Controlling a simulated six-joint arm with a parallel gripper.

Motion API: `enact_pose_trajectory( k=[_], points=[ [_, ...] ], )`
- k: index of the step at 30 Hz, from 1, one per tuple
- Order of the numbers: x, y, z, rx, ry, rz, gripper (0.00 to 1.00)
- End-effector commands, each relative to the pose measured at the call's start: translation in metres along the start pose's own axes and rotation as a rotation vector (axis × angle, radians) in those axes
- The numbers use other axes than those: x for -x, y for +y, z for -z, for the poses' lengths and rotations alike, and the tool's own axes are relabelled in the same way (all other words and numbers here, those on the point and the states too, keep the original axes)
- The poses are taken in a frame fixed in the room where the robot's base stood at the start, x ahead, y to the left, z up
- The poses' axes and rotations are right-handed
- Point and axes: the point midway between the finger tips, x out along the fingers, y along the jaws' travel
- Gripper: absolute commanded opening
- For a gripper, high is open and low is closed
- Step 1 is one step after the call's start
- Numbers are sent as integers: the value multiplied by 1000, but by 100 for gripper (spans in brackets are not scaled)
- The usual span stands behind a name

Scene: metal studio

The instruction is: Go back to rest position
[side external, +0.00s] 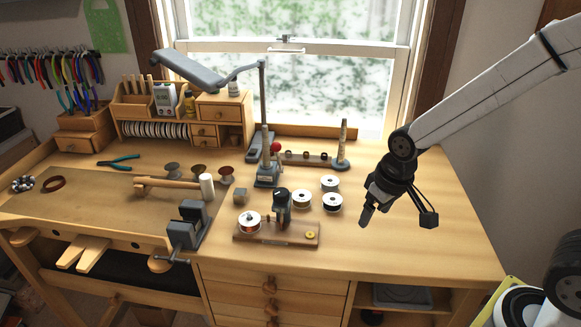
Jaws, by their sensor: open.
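My gripper (397,217) is at the right of the side external view, raised over the right part of the wooden workbench (440,240). Its two dark fingers point down and are spread apart. Nothing shows between them, and it appears clear of the bench top. My arm reaches in from the upper right.
Left of my gripper, several wire spools (332,202) stand on the bench near a wooden board (275,234) with a spool and small tool on it. A vise (190,228), a mallet (206,187) and a lamp (190,70) are farther left. The bench's right side is clear.

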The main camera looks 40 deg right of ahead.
Motion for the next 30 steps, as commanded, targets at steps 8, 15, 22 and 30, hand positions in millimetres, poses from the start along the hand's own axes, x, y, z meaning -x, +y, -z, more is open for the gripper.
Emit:
enact_pose_trajectory(
  k=[8, 15, 22, 30],
  points=[
    [-9, 14, -40, 0, 34, -8, 84],
    [-10, 15, -44, 1, 37, -9, 84],
    [-10, 15, -44, 1, 37, -9, 84],
    [-10, 15, -44, 1, 36, -9, 84]
  ],
)
